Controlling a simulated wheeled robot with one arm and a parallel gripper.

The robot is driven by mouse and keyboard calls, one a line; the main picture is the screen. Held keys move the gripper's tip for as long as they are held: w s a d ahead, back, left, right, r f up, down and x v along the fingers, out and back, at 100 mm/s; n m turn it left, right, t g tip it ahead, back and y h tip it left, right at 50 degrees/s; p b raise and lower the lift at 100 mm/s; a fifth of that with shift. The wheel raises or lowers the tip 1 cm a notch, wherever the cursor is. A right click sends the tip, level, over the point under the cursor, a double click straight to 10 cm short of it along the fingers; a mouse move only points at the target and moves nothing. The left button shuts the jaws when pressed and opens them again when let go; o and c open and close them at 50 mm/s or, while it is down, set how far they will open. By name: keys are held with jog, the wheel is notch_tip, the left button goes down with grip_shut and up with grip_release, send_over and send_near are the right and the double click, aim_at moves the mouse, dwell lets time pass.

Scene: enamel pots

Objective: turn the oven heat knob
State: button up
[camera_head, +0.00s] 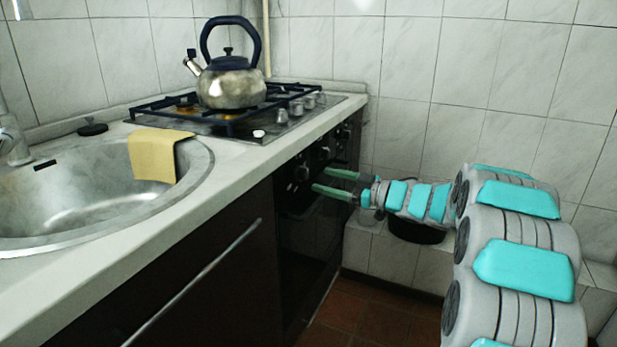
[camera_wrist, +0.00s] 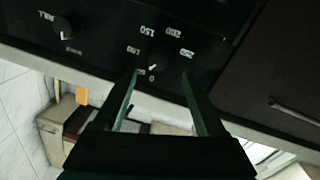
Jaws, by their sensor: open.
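The oven heat knob (camera_wrist: 160,56) is a dark round knob on the black oven panel, ringed by white numbers such as 100, 150 and 200. Its white pointer mark sits close to the 0 in the wrist view. In the head view the knob (camera_head: 300,173) is the one nearest the cabinet. My gripper (camera_head: 320,179) is open and empty in front of the panel. In the wrist view its fingertips (camera_wrist: 160,72) lie on either side of the knob. I cannot tell whether they touch it.
Another knob (camera_wrist: 68,25) is on the same panel. Above the oven is a hob (camera_head: 290,118) with a steel kettle (camera_head: 231,85). A sink (camera_head: 80,190) with a yellow cloth (camera_head: 154,155) is at left. A cabinet handle (camera_head: 200,280) sticks out below.

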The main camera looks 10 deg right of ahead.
aim_at(306, 175)
jog(key=shift+x, duration=2.8)
grip_shut()
